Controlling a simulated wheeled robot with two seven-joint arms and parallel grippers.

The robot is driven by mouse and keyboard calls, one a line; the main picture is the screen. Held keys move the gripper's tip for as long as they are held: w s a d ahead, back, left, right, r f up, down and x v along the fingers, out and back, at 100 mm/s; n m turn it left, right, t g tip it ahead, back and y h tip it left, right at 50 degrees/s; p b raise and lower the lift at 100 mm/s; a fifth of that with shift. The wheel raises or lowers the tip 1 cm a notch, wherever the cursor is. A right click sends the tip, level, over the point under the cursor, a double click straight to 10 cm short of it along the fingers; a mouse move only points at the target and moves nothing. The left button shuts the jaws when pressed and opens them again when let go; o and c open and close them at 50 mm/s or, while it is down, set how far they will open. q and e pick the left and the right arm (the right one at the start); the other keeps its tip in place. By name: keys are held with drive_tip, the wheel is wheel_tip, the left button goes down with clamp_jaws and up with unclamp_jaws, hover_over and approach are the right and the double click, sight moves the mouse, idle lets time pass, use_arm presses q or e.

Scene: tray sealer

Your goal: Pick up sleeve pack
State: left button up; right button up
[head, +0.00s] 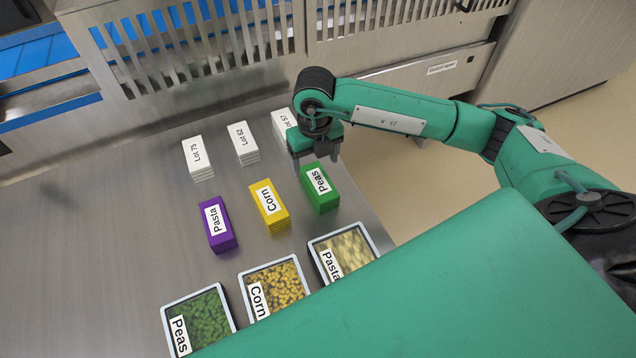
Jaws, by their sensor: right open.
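Three sleeve packs lie in a row on the steel table: a purple one labelled Pasta (222,241), a yellow one labelled Corn (277,222) and a green one labelled Peas (329,204). My right gripper (315,161) is open and points down, with nothing seen between its fingers. It is at the far end of the green Peas pack and just in front of the white Lot 57 stack (281,122), part of which it hides. I cannot tell its exact height above the pack. My left gripper is not in view.
White stacks marked Lot 75 (196,162) and Lot 62 (241,139) stand behind the packs. Trays of peas (223,290), corn (245,307) and pasta (316,257) lie in front. A slatted steel machine (200,90) borders the back. The table's left part is clear.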

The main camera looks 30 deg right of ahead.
sight(318, 179)
wheel_tip(318, 179, down, 4)
drive_tip(key=shift+r, duration=0.1)
drive_tip(key=f, duration=0.2)
drive_tip(key=f+p, duration=0.1)
drive_tip(key=f, duration=0.1)
drive_tip(key=shift+s+d+f, duration=0.1)
drive_tip(key=shift+d+f, duration=0.1)
drive_tip(key=shift+f, duration=0.3)
drive_tip(key=shift+c, duration=0.5)
drive_tip(key=c, duration=1.1)
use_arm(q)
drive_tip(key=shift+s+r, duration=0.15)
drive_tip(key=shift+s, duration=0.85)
